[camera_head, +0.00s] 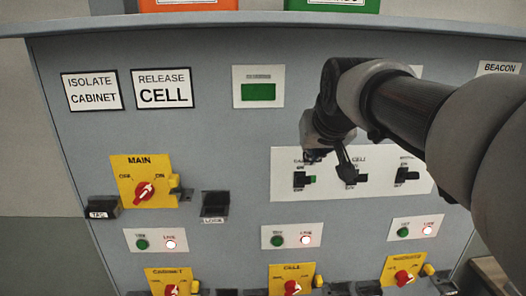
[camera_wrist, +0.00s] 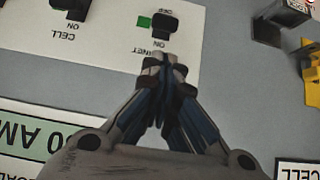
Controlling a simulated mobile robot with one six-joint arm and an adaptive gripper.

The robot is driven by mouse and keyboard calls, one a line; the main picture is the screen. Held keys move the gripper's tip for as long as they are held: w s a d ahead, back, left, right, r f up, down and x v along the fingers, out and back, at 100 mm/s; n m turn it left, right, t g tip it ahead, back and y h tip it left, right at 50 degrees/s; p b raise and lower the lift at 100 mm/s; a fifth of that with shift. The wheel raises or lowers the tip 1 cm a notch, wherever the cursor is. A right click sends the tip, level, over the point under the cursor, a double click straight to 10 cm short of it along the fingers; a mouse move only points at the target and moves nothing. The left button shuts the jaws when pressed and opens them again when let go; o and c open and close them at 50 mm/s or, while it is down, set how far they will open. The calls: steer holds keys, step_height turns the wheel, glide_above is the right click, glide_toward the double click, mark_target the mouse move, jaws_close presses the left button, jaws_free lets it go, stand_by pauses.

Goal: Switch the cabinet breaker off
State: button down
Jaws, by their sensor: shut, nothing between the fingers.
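The cabinet breaker (camera_head: 299,180) is the leftmost of three black breakers on a white plate, with a green window (camera_head: 312,179) beside it. It also shows upside down in the wrist view (camera_wrist: 162,30), with its green window lit in colour and ON and OFF marks at its two ends. My gripper (camera_head: 311,152) is shut and empty, just above the breaker in the head view. In the wrist view its closed fingertips (camera_wrist: 161,60) overlap the edge of the CABINET label, by the breaker's ON end. I cannot tell whether they touch the panel.
The cell breaker (camera_head: 352,175) and another breaker (camera_head: 407,174) are to the right on the same plate. A yellow MAIN switch (camera_head: 144,181) with a red knob and black holders (camera_head: 215,206) stick out at left. Indicator lamps and more rotary switches lie below.

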mark_target(302, 180)
steer(key=x, duration=0.8)
steer(key=shift+f+b, duration=0.1)
steer(key=shift+b, duration=0.3)
steer(key=shift+f+b, duration=0.1)
steer(key=shift+b, duration=0.2)
